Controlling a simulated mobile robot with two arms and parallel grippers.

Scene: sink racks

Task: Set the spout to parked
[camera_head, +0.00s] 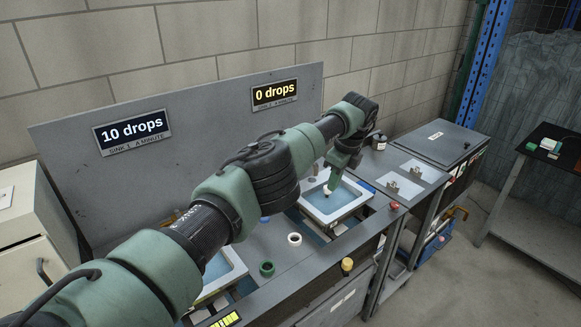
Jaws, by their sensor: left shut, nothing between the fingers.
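My left arm reaches across the middle of the head view, and my left gripper (328,190) points down, shut and empty, over the right sink (348,209). This sink has a pale rim and a blue inside. The left sink (232,268) shows only in part behind my arm. I cannot make out the spout; my arm covers much of the area between the sinks and the back panel. I cannot tell whether the gripper touches anything. My right gripper is not in view.
A back panel (70,150) carries a sign reading 10 drops (132,130) and one reading 0 drops (275,92). A grey lidded box (440,140) stands at the right.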

